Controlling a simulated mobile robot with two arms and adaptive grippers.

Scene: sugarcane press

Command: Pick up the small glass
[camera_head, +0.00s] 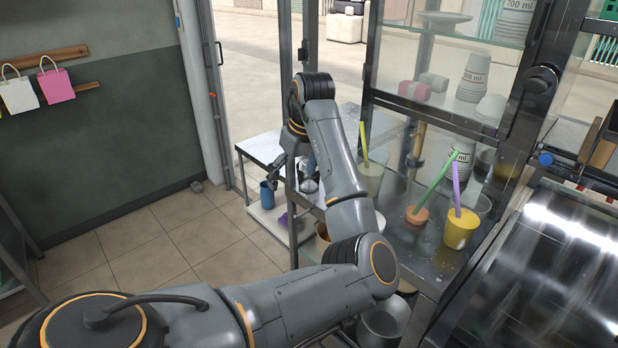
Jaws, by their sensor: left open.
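My left gripper (289,170) hangs fingers down beyond my forearm, over the low white side table. Its jaws are open and hold nothing that I can see. A small clear or shiny vessel (309,186) shows just right of the gripper, partly hidden by my arm; I cannot tell whether it is the small glass. On the metal counter (405,243) stand a pale green cup (369,180), a small orange cup (417,216) and a yellow cup (461,229), with coloured straws. My right gripper is out of view.
A blue cup (267,195) and a purple item (284,220) are on the side table's lower level. Glass shelves with stacked cups (473,78) and a dark upright post (535,105) stand at the right.

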